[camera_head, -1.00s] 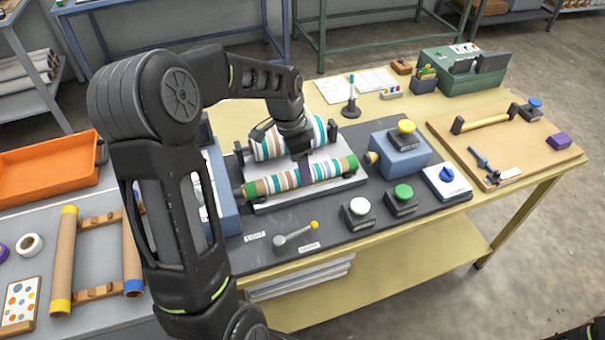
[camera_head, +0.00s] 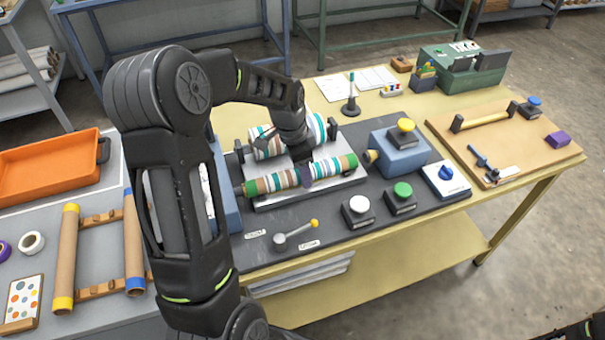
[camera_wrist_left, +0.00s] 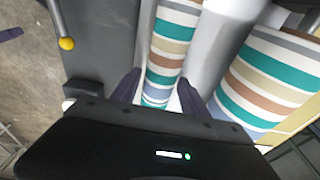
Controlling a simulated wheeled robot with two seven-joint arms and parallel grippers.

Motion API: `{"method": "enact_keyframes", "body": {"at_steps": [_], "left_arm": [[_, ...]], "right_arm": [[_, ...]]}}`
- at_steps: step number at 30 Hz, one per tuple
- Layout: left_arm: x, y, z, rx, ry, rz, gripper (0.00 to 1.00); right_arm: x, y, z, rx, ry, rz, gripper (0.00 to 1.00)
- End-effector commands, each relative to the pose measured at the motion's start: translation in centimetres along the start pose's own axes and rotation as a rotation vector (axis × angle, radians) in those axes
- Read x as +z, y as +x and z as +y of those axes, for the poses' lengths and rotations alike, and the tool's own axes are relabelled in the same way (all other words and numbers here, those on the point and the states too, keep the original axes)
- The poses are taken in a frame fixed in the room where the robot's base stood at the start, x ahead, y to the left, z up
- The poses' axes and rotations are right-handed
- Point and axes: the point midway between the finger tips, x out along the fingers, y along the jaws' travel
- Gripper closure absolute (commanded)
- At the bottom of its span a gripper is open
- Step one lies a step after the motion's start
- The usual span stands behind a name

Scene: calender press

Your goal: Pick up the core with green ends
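The core with green ends (camera_head: 270,183) lies across the front of the press, wrapped in striped cloth, with a green end showing at each side. A thicker striped roll (camera_head: 268,146) lies behind it. My left gripper (camera_head: 304,175) is down at the middle of the front core. In the left wrist view, the fingers of my left gripper (camera_wrist_left: 157,90) stand apart on both sides of the striped core (camera_wrist_left: 170,50), with a small gap beside it. The arm hides part of the rear roll.
A small lever with a yellow knob (camera_head: 295,234) and white (camera_head: 359,204) and green (camera_head: 402,190) push buttons stand in front of the press. A blue box with a yellow button (camera_head: 400,155) is to the right. An orange tray (camera_head: 50,170) lies left.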

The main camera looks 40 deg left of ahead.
Motion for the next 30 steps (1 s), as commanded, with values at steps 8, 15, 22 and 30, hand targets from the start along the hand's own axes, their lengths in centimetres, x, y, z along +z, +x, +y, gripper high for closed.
{"method": "enact_keyframes", "body": {"at_steps": [8, 15, 22, 30], "left_arm": [[0.00, -0.01, 0.00, 0.000, 0.000, 0.000, 0.72], [0.00, -0.01, 0.00, 0.000, 0.000, 0.000, 0.91], [-0.01, -0.02, -0.01, 0.000, 0.000, 0.000, 1.00], [-0.07, -0.26, -0.04, -0.001, 0.000, 0.001, 1.00]], "right_arm": [[-0.01, -0.01, 0.00, 0.000, 0.000, 0.000, 0.64], [-0.01, -0.01, 0.00, 0.000, 0.000, 0.000, 0.64], [-0.01, -0.01, 0.00, 0.000, 0.000, 0.000, 0.64], [-0.01, 0.04, 0.01, 0.000, 0.000, 0.000, 0.64]]}}
